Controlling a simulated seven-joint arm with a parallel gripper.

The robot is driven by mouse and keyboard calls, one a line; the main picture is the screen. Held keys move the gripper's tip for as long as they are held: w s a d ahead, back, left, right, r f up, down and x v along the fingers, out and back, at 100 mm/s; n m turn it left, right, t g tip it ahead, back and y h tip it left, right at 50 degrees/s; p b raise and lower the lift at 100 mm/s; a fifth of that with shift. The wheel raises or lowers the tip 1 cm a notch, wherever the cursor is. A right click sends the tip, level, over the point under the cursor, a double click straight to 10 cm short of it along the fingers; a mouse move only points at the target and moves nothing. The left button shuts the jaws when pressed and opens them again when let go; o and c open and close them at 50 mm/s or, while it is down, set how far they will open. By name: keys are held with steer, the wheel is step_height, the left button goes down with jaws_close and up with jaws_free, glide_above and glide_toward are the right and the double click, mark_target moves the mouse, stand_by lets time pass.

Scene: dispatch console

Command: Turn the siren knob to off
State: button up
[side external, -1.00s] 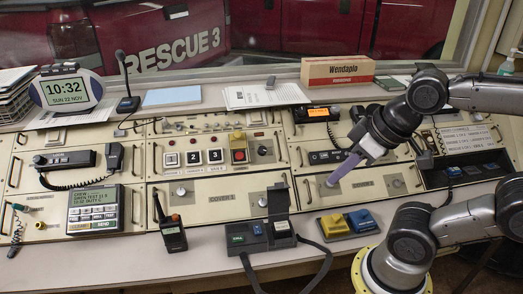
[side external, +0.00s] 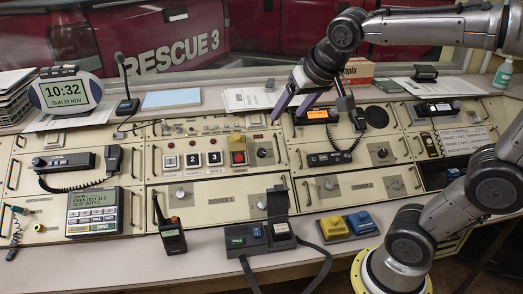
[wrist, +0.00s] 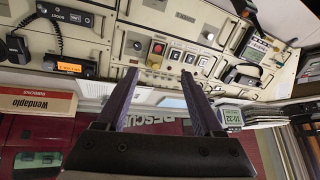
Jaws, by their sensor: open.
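A dark round knob (side external: 263,152) sits on the console panel right of a red button (side external: 238,157). It also shows in the wrist view (wrist: 137,45), left of the button there. Its label and pointer setting are too small to read, so I cannot confirm that it is the siren knob. My gripper (side external: 287,116) is open and empty, with its two purple fingers pointing down. In the side view it appears just above and right of this knob, apart from it. In the wrist view the open fingertips (wrist: 159,72) point toward the numbered-button panel.
A radio with an orange display (side external: 317,115) and a corded handset (side external: 330,158) are right of the knob. Numbered buttons (side external: 193,159) are left. An upright cover (side external: 278,205), a walkie-talkie (side external: 172,238) and a yellow-and-blue button box (side external: 345,224) stand in front. A box (side external: 358,69) is behind.

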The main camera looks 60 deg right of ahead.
steer(key=w+d+f+m+g+h, duration=0.1)
steer(key=w+d+f, duration=0.15)
steer(key=w, duration=0.25)
steer(key=w+d+f+m, duration=0.1)
steer(key=w+d, duration=0.2)
steer(key=w, duration=0.3)
steer(key=g, duration=0.3)
glide_above(261, 152)
steer(key=s+a, duration=0.3)
steer(key=a, duration=0.1)
step_height(261, 152, down, 11)
steer(key=shift+m, duration=0.3)
steer(key=x, duration=1.2)
steer(key=shift+d, duration=0.15)
jaws_close()
